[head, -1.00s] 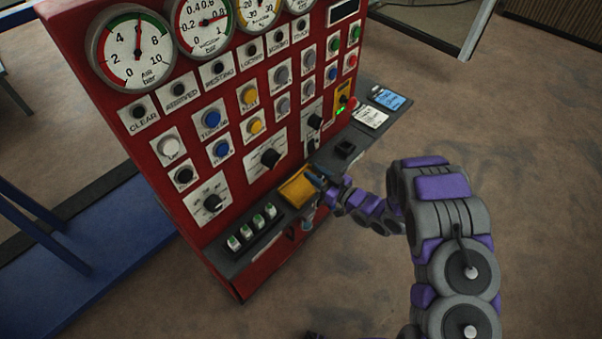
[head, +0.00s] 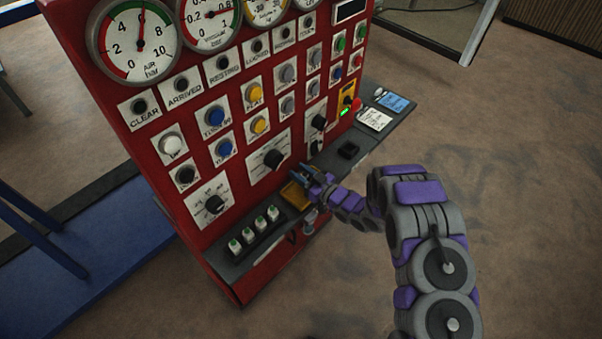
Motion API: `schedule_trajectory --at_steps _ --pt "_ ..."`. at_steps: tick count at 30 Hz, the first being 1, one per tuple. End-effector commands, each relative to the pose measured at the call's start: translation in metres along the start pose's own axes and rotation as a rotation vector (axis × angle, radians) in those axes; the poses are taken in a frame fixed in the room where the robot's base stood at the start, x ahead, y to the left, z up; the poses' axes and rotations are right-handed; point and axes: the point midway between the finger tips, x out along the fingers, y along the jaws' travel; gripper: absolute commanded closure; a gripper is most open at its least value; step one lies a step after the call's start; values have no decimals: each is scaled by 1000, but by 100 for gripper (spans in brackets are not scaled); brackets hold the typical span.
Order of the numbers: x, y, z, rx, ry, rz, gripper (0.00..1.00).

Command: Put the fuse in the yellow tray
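The yellow tray (head: 295,196) is set in the dark shelf at the foot of the red panel, partly covered by my gripper. My gripper (head: 300,172) is above the tray's far edge, close to the panel face. Its two dark fingers stand apart, and I see nothing between them. Several white fuses with green tops (head: 248,236) stand upright in a row on the shelf, left of the tray. I cannot see a loose fuse, and the tray's inside is too dark and covered to tell what lies in it.
The red panel (head: 180,140) rises behind the shelf, with knobs, buttons and gauges close to my gripper. A black knob (head: 274,158) is just left of it. The floor in front is open.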

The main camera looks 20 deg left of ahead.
Motion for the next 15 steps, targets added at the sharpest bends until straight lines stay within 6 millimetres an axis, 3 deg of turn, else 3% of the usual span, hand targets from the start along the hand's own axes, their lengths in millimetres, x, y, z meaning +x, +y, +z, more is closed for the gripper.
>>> schedule_trajectory --at_steps 6,15 --pt "-3 1 -1 1 3 1 44" --pt "-3 1 0 0 0 2 43"
